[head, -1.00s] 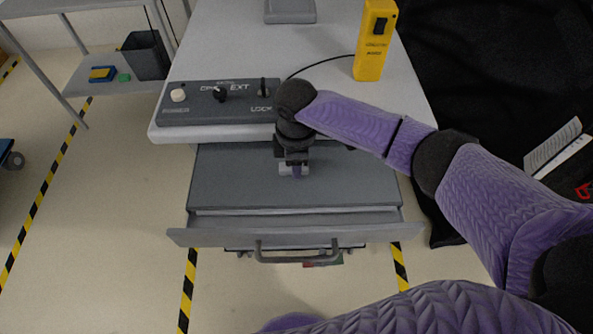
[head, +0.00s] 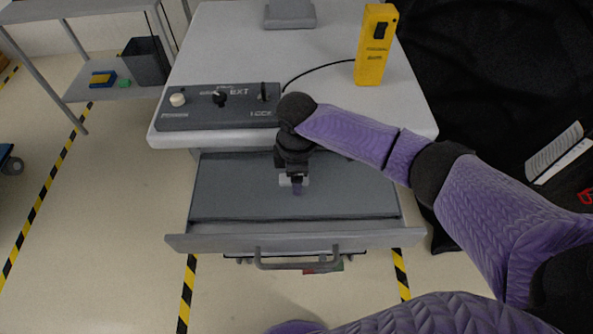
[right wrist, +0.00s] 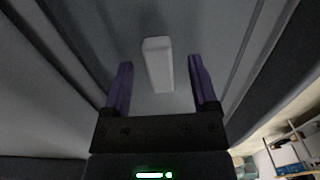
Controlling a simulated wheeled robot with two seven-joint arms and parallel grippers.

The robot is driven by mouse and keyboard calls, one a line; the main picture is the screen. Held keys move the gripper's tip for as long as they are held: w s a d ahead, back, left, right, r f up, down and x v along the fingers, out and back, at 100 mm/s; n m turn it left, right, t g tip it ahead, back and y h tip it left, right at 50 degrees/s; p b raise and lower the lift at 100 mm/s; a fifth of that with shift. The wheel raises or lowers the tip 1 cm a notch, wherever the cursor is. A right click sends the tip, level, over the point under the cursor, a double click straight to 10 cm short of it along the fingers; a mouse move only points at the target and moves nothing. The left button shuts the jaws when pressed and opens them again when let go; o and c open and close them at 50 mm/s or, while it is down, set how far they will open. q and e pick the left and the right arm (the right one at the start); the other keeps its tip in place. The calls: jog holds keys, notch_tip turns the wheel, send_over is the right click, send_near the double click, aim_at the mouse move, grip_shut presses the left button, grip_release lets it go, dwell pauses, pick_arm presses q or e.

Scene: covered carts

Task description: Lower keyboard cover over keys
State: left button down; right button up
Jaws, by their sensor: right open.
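The keyboard cover (head: 235,187) is a flat grey panel in the pulled-out drawer (head: 205,243) under the cart's top. It lies nearly level, its front edge close behind the drawer front; no keys show. My right gripper (head: 297,188) points down at the middle of the cover. In the right wrist view my right gripper (right wrist: 160,75) is open, with a white tab (right wrist: 158,65) between its two purple fingers and clear space on both sides. The tab also shows beside the fingers in the head view (head: 286,181). My left gripper is not in view.
The cart top (head: 320,40) overhangs the drawer's back. It carries a control panel (head: 195,122) with knobs and a yellow handheld box (head: 375,50) on a cable. A shelf with a dark bin (head: 146,62) stands left. Floor in front is clear.

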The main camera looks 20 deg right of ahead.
notch_tip(320, 180, up, 10)
jog(key=p, duration=0.3)
jog(key=shift+p, duration=0.35)
